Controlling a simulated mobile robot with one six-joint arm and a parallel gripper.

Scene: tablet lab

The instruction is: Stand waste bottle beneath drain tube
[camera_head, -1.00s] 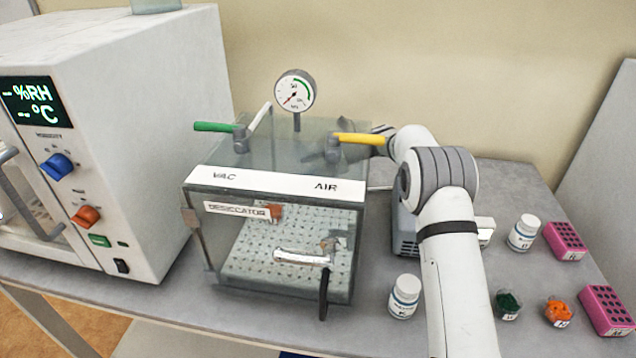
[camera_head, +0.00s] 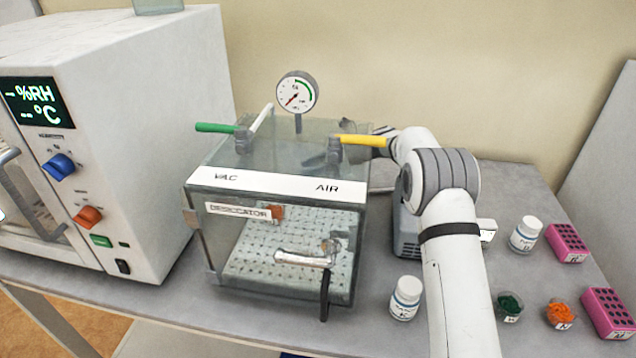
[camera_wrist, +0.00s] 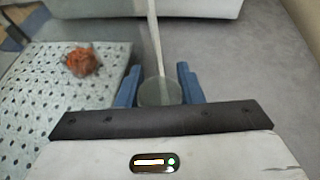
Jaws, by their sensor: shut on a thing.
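In the wrist view, my gripper (camera_wrist: 160,88) has its two blue fingers on either side of a round, see-through vessel (camera_wrist: 158,94), which I take for the waste bottle. It is seen from above, with its lower part hidden by my gripper. A thin whitish tube (camera_wrist: 153,35), probably the drain tube, comes down from the top of the picture and seems to end over or at the bottle; I cannot tell if they touch.
The glass desiccator (camera_head: 262,178) stands mid-bench, with a large white oven-like unit (camera_head: 150,130) at left. A grey box (camera_head: 405,235) is behind my arm. White bottles (camera_head: 405,298) (camera_head: 526,235) and pink racks (camera_head: 567,243) (camera_head: 610,312) stand at right.

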